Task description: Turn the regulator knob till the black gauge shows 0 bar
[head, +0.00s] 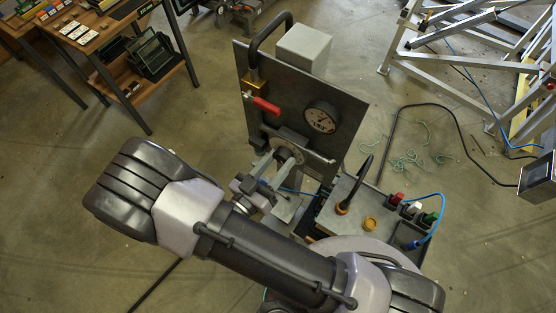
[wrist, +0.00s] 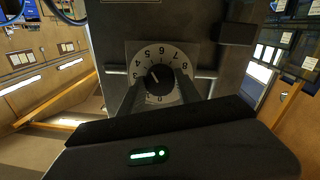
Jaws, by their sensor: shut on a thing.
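The black gauge (head: 321,117) is a round dark dial on the right of the upright grey panel (head: 349,110). Its reading is too small to make out in the head view. The regulator knob (wrist: 158,78) is black and round, in the middle of a pale dial plate (wrist: 176,53) with numbers around it. A white mark on the knob points to the upper left, toward about 3 or 4. My gripper (head: 285,168) reaches the panel's lower left. In the wrist view my gripper (wrist: 160,88) is shut on the knob, one finger on each side.
A red-handled valve (head: 266,106) sits above the knob, with a black hose (head: 270,30) over the panel's top. A box with a black handle and coloured fittings (head: 397,199) stands at the right. Coiled green cord (head: 410,160) lies on the floor.

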